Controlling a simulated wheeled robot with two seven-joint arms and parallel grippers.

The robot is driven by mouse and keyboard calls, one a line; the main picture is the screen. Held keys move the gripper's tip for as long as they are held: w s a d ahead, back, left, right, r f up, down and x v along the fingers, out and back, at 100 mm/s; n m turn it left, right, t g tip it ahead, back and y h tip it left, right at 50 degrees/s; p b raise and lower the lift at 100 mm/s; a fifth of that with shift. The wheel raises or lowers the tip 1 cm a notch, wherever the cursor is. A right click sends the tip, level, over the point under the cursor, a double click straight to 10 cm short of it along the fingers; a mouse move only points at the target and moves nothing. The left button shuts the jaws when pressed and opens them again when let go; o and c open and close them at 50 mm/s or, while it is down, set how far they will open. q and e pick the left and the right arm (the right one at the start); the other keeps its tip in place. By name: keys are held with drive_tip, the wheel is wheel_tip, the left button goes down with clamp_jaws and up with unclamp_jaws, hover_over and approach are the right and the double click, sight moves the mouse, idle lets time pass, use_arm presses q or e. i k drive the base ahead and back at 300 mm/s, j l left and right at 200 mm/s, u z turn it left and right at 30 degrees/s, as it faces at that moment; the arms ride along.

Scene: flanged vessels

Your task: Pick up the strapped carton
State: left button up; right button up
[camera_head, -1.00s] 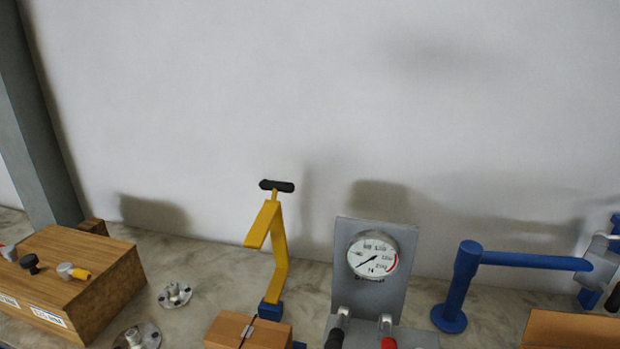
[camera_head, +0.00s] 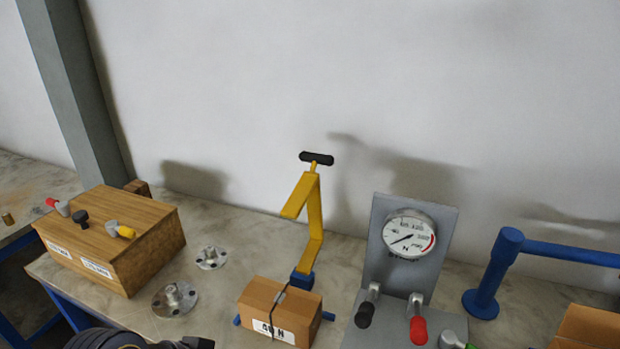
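The strapped carton (camera_head: 262,312) is a small brown box with a dark strap over its middle and a white label on its front. It stands on the bench in the lower middle of the head view, in front of the foot of a yellow bent bracket. A dark part of my arm shows at the bottom edge, left of the carton and apart from it. No gripper fingers can be made out, so I see nothing holding the carton.
A wooden box (camera_head: 150,255) with knobs stands at left. Metal flanges (camera_head: 174,299) lie between it and the carton. The yellow bracket (camera_head: 309,225) rises behind the carton. A gauge panel (camera_head: 437,245) with levers stands right, then a blue post (camera_head: 494,275) and another carton (camera_head: 590,325).

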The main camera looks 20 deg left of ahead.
sight(285, 313)
drive_tip(key=j+u, duration=0.2)
drive_tip(key=j, duration=0.25)
drive_tip(key=i+j+u, duration=0.2)
drive_tip(key=j, duration=0.2)
drive_tip(key=j+u, duration=0.2)
drive_tip(key=j, duration=0.25)
drive_tip(key=i+j+u, duration=0.2)
drive_tip(key=j, duration=0.2)
drive_tip(key=k, duration=0.05)
